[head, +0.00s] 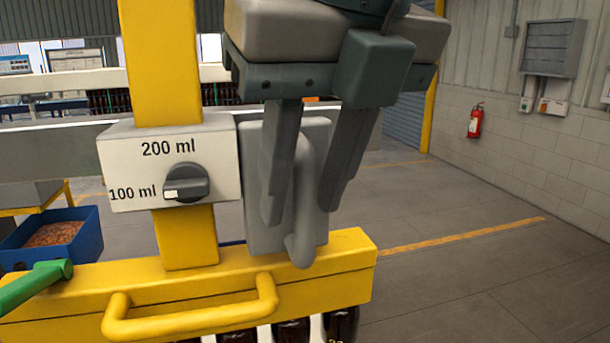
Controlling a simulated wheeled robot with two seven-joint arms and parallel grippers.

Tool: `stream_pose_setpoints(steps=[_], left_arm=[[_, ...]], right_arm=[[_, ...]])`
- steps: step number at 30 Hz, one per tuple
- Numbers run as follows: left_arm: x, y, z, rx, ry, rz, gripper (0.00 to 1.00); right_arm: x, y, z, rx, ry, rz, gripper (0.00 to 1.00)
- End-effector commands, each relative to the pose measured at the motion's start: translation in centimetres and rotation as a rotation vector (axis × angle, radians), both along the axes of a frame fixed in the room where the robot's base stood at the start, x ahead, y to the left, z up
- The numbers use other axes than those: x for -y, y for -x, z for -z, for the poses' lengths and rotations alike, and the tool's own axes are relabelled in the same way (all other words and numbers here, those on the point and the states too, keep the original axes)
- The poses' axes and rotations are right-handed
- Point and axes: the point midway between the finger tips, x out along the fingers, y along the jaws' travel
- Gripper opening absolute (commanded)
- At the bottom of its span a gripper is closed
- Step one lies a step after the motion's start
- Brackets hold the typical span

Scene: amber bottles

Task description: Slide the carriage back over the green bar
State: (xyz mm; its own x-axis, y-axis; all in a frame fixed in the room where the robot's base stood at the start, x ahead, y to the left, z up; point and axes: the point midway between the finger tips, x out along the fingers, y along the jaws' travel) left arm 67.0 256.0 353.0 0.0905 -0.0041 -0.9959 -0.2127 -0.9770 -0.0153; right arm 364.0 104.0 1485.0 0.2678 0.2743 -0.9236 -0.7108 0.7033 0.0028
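The carriage appears to be the yellow beam (320,285), with a yellow post rising from it and a yellow loop handle (190,322) on its front. A green bar (30,285) with a rounded end enters at the lower left, just in front of the beam's left part. My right gripper (300,212) points down above the beam's right part, its two fingers apart. A grey upright lever (304,235) on a grey plate shows between or behind the fingers; I cannot tell whether they touch it. My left gripper is out of view.
A white box (125,150) marked 200 ml and 100 ml has a dark knob (186,183), its pale mark toward 100 ml. Dark bottles (292,331) show under the beam. A blue bin (85,222) stands left. The floor at right is clear.

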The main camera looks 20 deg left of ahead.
Motion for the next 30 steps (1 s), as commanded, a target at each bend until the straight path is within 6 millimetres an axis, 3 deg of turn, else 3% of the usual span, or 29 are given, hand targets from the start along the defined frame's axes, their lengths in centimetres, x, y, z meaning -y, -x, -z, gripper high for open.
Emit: stream_pose_setpoints(steps=[8, 13, 23, 30], left_arm=[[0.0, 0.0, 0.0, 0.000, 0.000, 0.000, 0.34], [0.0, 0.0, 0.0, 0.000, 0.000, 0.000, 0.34], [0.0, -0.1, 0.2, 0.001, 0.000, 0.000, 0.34], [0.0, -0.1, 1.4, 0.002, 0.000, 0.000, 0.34]], right_arm=[[0.0, 0.0, 0.2, 0.000, 0.000, -0.001, 0.34], [0.0, 0.0, 0.1, 0.000, 0.000, -0.001, 0.00], [-0.5, 0.3, 0.2, 0.001, 0.001, -0.001, 0.00], [-2.9, 2.0, 0.4, 0.002, 0.002, -0.003, 0.00]])
